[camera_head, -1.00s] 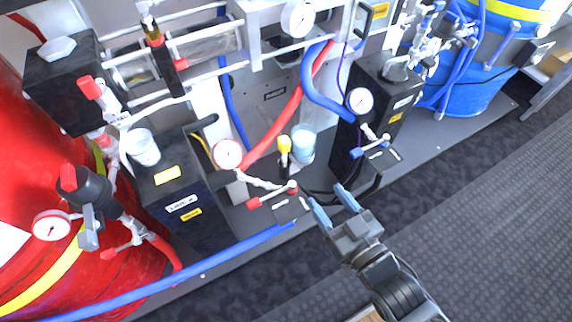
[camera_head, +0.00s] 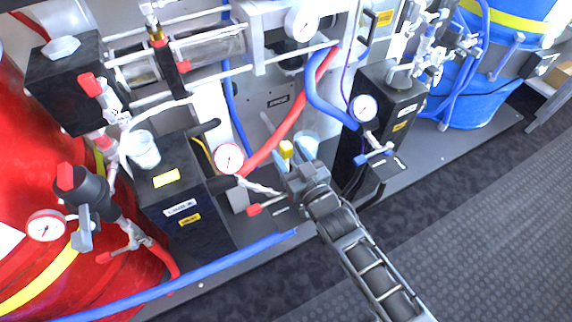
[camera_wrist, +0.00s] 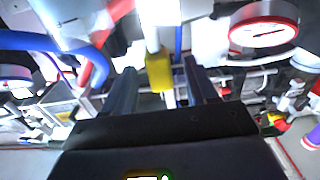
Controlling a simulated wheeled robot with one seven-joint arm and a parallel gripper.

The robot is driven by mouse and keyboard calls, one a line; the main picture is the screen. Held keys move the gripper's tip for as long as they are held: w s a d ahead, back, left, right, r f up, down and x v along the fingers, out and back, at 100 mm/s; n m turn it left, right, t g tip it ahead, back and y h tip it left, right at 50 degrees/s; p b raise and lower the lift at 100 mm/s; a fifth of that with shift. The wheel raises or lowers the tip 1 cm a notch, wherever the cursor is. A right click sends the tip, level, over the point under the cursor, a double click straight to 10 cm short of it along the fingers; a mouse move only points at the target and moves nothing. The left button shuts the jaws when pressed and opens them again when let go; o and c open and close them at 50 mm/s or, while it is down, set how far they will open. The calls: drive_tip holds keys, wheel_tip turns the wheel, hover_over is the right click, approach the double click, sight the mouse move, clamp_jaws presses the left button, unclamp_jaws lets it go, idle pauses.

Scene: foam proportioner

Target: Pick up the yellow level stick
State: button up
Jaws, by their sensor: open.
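The yellow level stick (camera_head: 286,149) stands between the two black tanks in the head view, its yellow top showing just beyond my gripper. In the wrist view the yellow level stick (camera_wrist: 160,73) is upright, with its yellow part near the fingertips and roughly between them. My gripper (camera_head: 293,160) is open; its two fingers also show in the wrist view (camera_wrist: 160,80), one on each side of the stick. I cannot tell whether either finger touches it. The lower part of the stick is hidden by my gripper in the head view.
A translucent cup (camera_head: 306,143) stands just right of the stick. A red hose (camera_head: 293,118) and a pressure gauge (camera_head: 228,158) are close on the left. A blue hose (camera_head: 322,100) curves above right. The dark floor (camera_head: 480,210) at right is clear.

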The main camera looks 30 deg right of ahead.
drive_tip(key=shift+w, duration=1.1)
clamp_jaws()
